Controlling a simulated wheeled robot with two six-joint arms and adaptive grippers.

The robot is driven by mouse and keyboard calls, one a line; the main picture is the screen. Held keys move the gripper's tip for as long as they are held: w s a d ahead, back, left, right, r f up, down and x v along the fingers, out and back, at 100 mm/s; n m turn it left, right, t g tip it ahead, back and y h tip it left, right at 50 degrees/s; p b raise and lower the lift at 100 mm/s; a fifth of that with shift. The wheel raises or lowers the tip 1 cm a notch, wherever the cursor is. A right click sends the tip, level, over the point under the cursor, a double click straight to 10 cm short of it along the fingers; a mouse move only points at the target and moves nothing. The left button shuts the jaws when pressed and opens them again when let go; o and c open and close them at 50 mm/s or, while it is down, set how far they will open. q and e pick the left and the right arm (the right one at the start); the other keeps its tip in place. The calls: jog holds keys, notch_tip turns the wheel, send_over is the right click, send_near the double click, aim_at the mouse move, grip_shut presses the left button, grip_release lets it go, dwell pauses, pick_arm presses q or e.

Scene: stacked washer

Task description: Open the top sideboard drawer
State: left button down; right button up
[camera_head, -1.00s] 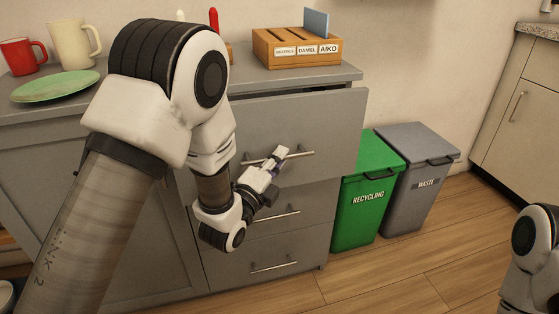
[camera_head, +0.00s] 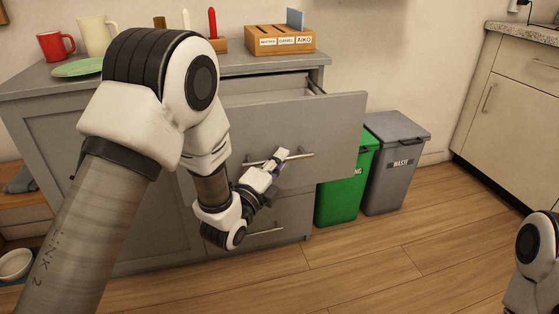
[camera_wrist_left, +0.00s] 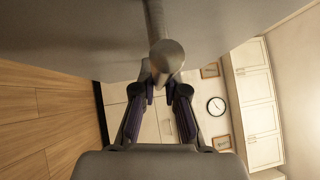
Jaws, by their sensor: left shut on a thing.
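The grey sideboard (camera_head: 120,195) stands ahead of me. Its top drawer (camera_head: 325,125) is pulled out, with a dark gap behind the front panel and a side rail showing. My left gripper (camera_head: 279,157) is shut on the bar handle (camera_head: 300,156) of that drawer. In the left wrist view the handle (camera_wrist_left: 165,55) runs between the two fingers (camera_wrist_left: 160,95), close to the grey drawer front (camera_wrist_left: 75,35). The inside of the drawer is mostly hidden. Of my right arm only a link shows at the right edge; its gripper is out of view.
A green recycling bin (camera_head: 340,200) and a grey waste bin (camera_head: 395,165) stand right of the drawer. On the sideboard are a wooden sorter (camera_head: 280,42), a red mug (camera_head: 55,46), a cream pitcher (camera_head: 95,38) and a green plate (camera_head: 78,67).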

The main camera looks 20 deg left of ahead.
pick_arm(q)
jog(key=c, duration=1.2)
grip_release()
jog(key=v, duration=0.7)
jog(key=shift+s, duration=0.2)
jog(key=shift+f, duration=0.1)
